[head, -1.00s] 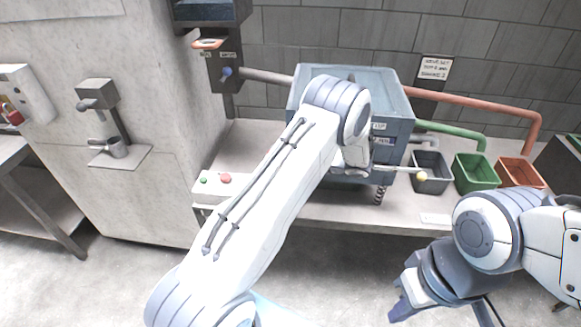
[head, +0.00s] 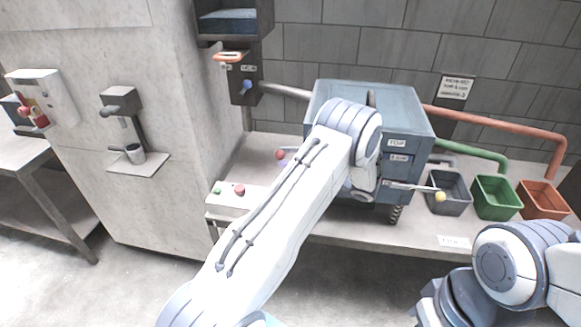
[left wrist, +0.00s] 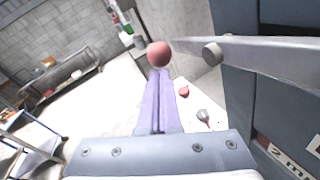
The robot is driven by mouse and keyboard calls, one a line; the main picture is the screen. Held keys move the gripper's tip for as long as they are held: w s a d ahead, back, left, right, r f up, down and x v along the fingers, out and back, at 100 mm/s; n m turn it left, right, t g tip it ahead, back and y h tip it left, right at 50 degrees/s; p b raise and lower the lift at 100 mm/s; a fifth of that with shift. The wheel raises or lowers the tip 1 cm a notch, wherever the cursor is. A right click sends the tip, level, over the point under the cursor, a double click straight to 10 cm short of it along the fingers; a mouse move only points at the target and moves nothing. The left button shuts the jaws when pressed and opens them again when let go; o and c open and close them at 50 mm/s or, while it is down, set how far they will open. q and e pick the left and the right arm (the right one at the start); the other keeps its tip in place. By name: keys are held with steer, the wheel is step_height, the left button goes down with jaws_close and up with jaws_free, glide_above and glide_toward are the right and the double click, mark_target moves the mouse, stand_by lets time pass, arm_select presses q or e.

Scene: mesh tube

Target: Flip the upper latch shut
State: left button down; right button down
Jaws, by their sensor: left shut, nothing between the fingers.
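A blue-grey cabinet (head: 425,115) stands on the bench; most of its front is hidden behind my left arm. A red ball knob (head: 280,154) shows just left of that arm. In the left wrist view the red knob (left wrist: 160,54) is at the tips of my left gripper (left wrist: 160,78), whose purple fingers are together and empty; contact is unclear. A grey bar (left wrist: 265,57) runs from the right towards the knob; whether they join is unclear. A lower lever with a yellow ball (head: 440,196) points right. My right gripper (head: 428,312) is partly cut off at the bottom.
A button box with a red button (head: 239,190) sits at the bench's left end. Grey (head: 449,207), green (head: 497,212) and orange (head: 541,213) bins stand to the right. Pipes run along the wall behind. A concrete pillar (head: 175,60) stands left.

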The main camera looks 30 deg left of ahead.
stand_by(0.8)
arm_select(q)
steer(key=s+d+f+b, duration=0.1)
steer(key=d+f+b, duration=0.4)
steer(key=d, duration=0.7)
steer(key=s+d+r+n+h, duration=0.2)
steer(key=s+d+n+h, duration=0.2)
steer(key=s, duration=0.6)
steer(key=s+d+r+n+h, duration=0.3)
steer(key=s+d+n+h, duration=0.2)
steer(key=s+d+h, duration=0.3)
steer(key=s+d+r+n+h, duration=0.3)
steer(key=s+d+n+h, duration=0.2)
steer(key=s, duration=0.8)
steer(key=shift+s+d+h, duration=0.25)
steer(key=shift+d+h, duration=0.15)
steer(key=shift+d, duration=0.7)
